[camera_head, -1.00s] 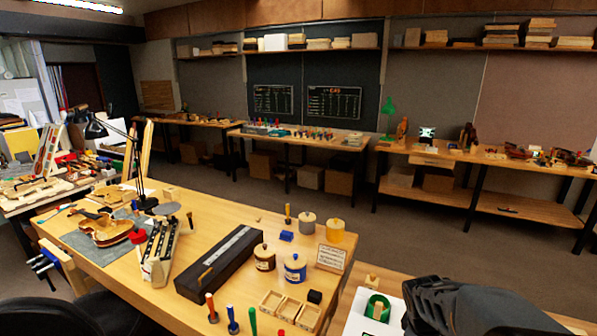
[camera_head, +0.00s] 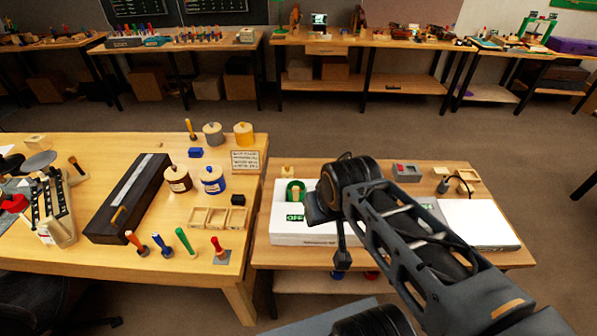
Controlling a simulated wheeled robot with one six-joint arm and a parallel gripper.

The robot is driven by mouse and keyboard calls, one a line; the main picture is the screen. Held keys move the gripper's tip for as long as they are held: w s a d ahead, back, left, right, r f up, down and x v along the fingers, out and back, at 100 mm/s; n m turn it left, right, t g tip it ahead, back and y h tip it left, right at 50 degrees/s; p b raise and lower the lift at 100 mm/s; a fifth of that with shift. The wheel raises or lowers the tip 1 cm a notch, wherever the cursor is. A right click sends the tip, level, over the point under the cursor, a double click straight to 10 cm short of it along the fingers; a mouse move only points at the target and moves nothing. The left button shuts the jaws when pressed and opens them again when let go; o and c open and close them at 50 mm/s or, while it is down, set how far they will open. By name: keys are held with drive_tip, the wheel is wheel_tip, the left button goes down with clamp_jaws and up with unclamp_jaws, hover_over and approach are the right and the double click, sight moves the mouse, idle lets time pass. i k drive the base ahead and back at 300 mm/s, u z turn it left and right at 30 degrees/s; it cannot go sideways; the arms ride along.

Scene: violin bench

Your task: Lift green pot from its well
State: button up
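A green pot (camera_head: 295,188), small and ring-like from here, sits at the upper left part of a white box (camera_head: 290,238) with green lettering. It appears set into the box top, but its well is too small to make out. My arm reaches in from the lower right, over the box. Its dark end stands just right of the pot, apart from it in the picture. A thin dark part of my gripper (camera_head: 340,262) points down in front of the box. The fingertips are not clear, and my arm hides the middle of the box.
The box stands on a low wooden table (camera_head: 262,252). The workbench (camera_head: 215,285) at left holds tools, lidded jars and a long dark case (camera_head: 128,198).

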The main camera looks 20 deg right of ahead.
sight(296, 188)
drive_tip(key=z, duration=0.1)
drive_tip(key=k, duration=1.2)
drive_tip(key=u, duration=0.95)
drive_tip(key=i, duration=1.75)
drive_tip(key=z, duration=0.5)
